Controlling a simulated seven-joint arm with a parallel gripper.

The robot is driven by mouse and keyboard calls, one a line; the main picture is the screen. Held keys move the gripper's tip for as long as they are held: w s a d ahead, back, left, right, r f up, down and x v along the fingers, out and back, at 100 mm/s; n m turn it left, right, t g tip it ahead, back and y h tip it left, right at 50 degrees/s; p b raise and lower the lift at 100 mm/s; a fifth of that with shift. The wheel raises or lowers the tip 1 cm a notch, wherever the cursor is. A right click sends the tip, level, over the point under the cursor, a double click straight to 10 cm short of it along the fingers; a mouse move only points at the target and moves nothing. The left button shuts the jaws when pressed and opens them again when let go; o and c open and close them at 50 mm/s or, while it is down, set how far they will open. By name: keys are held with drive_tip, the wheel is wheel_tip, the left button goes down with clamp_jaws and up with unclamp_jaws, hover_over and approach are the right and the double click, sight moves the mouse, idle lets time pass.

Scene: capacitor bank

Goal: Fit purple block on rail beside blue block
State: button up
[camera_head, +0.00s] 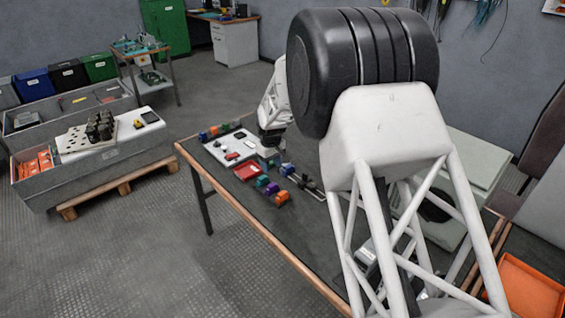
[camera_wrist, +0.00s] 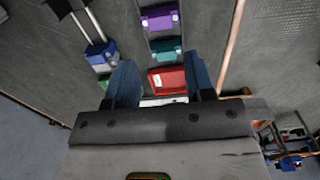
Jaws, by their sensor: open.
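The purple block (camera_wrist: 160,17) sits at the top of the wrist view, in a column beyond a teal block (camera_wrist: 167,48). It also shows in the head view (camera_head: 271,188), between the teal and orange blocks. The blue block (camera_wrist: 100,52) is on the two-rod rail (camera_wrist: 94,22), left of that column; the rail's rods run beyond it. In the head view the blue block (camera_head: 287,169) is at the rail's near-gripper end. My gripper (camera_wrist: 160,58) is open and empty, its fingers either side of the column, short of the purple block. Their height above the table is unclear.
A red tray (camera_wrist: 167,80) lies between my fingers in the wrist view. A green block (camera_wrist: 104,82) is partly hidden by the left finger. An orange block (camera_head: 282,197) stands past the purple one. A white tray (camera_head: 231,147) with small parts lies farther back. The wooden table edge (camera_wrist: 232,40) runs at right.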

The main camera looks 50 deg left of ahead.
sight(272, 185)
drive_tip(key=shift+f, duration=0.2)
idle(0.3)
drive_tip(key=shift+f, duration=4.25)
drive_tip(key=c, duration=0.7)
drive_tip(key=shift+o, duration=0.2)
drive_tip(key=shift+r, duration=0.1)
drive_tip(key=shift+r, duration=3.4)
drive_tip(key=shift+w, duration=0.1)
